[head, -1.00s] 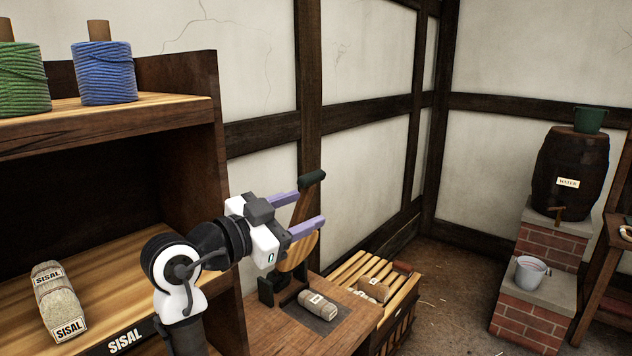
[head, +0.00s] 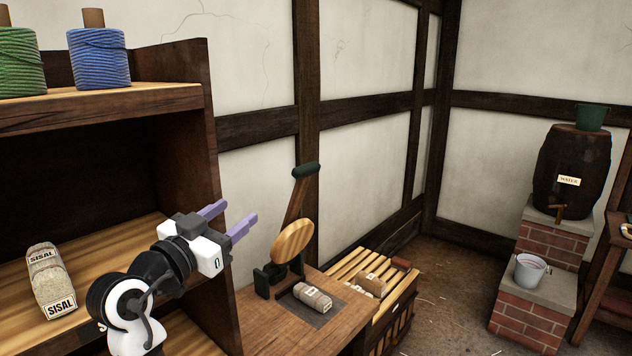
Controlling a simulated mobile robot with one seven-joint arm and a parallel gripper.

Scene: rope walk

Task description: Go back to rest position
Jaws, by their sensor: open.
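My gripper (head: 235,216) is open and empty, with its two purple fingers apart. It is raised in front of the right side panel of the wooden shelf (head: 190,100), pointing right and away. It is left of the round wooden disc with a dark-handled lever (head: 292,241) on the small table (head: 262,318). A labelled bundle (head: 313,297) lies on a dark mat on that table, apart from my gripper. A bundle marked SISAL (head: 50,281) lies on the lower shelf.
A green spool (head: 20,62) and a blue spool (head: 99,58) stand on the upper shelf. A slatted crate (head: 385,303) with a few small items is right of the table. A water barrel (head: 571,175) and a white bucket (head: 529,270) stand on brick steps. Floor between is clear.

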